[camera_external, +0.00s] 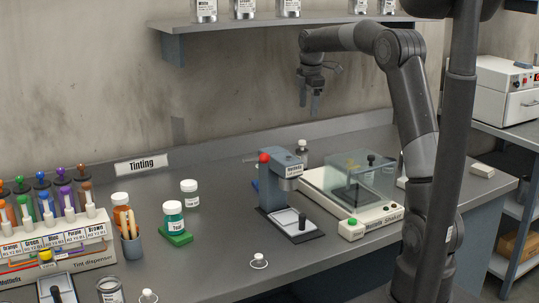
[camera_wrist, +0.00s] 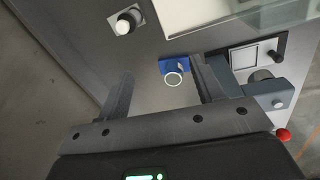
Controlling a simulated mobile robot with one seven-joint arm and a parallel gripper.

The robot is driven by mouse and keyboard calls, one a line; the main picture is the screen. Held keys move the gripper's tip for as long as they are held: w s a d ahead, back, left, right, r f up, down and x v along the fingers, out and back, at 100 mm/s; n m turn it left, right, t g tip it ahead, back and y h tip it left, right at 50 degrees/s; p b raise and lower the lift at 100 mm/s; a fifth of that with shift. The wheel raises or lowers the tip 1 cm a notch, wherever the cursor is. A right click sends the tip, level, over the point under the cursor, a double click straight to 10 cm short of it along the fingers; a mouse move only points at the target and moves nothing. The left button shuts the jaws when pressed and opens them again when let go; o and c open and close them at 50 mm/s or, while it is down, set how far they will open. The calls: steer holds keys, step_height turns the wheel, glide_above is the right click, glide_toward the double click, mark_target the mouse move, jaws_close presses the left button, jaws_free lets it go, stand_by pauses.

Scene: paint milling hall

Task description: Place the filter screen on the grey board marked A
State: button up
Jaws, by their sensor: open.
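My gripper (camera_external: 309,104) hangs open and empty above the back of the bench, fingers pointing down. The blue piece shows partly behind the grey press (camera_external: 272,183) in the external view. I cannot tell for sure which thing is the filter screen. A pale square plate with a black knob (camera_external: 288,219) lies at the press's foot. No grey board with a readable A shows.
A white shaker with a clear cover (camera_external: 372,213) stands right of the press. A white-capped jar (camera_external: 302,152) stands behind them, on a grey square (camera_wrist: 138,14). Bottles, a pen cup (camera_external: 131,250) and a tint rack (camera_external: 60,245) fill the left. A shelf (camera_external: 270,21) overhangs the back.

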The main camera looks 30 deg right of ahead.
steer(key=s+a+r+m+t, duration=0.25)
steer(key=s+m, duration=0.35)
steer(key=s, duration=0.7)
steer(key=s+a+r+m+t, duration=0.1)
steer(key=s+a+r+m, duration=0.3)
steer(key=s, duration=1)
steer(key=s+f+m, duration=0.6)
steer(key=s+f, duration=0.2)
steer(key=s, duration=0.2)
steer(key=shift+d+m+t, duration=0.25)
steer(key=shift+m+t, duration=0.05)
steer(key=shift+t, duration=0.05)
